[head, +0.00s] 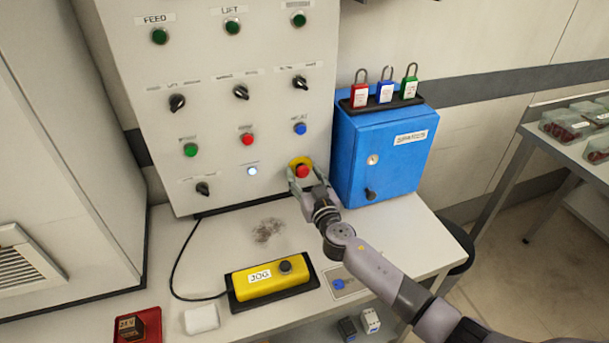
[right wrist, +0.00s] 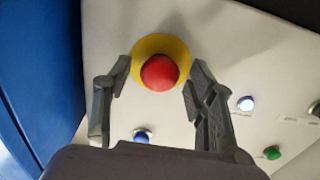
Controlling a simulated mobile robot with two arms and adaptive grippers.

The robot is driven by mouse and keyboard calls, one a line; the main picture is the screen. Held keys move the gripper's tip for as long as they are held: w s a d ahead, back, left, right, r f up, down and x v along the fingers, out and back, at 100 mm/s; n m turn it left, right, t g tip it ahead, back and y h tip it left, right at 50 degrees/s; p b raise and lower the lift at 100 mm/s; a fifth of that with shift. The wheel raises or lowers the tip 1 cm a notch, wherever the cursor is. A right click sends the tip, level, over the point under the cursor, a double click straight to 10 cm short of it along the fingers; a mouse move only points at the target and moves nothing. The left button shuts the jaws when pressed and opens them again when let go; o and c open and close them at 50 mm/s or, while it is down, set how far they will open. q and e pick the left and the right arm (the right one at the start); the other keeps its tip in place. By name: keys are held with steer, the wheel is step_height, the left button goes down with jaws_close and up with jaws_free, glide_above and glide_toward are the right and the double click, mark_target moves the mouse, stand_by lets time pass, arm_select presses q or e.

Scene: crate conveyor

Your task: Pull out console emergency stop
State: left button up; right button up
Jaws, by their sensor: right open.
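The emergency stop is a red mushroom button (head: 302,171) on a yellow base, low on the right side of the console panel (head: 215,120). In the right wrist view the red button (right wrist: 160,72) sits in front of its yellow ring (right wrist: 160,42). My right gripper (head: 306,184) is at the button, partly covering it in the head view. In the right wrist view the open fingers of my right gripper (right wrist: 155,88) stand to either side of the button, with a gap visible on each side. My left gripper is not in view.
A blue lockbox (head: 385,155) with padlocks on top stands just right of the button. A yellow JOG pendant (head: 268,279) with a cable lies on the desk. A red box (head: 138,326) and a white item (head: 201,318) sit at the front left.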

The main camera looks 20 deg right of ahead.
steer(key=shift+w, duration=0.1)
steer(key=shift+c, duration=0.2)
jaws_close()
stand_by(0.5)
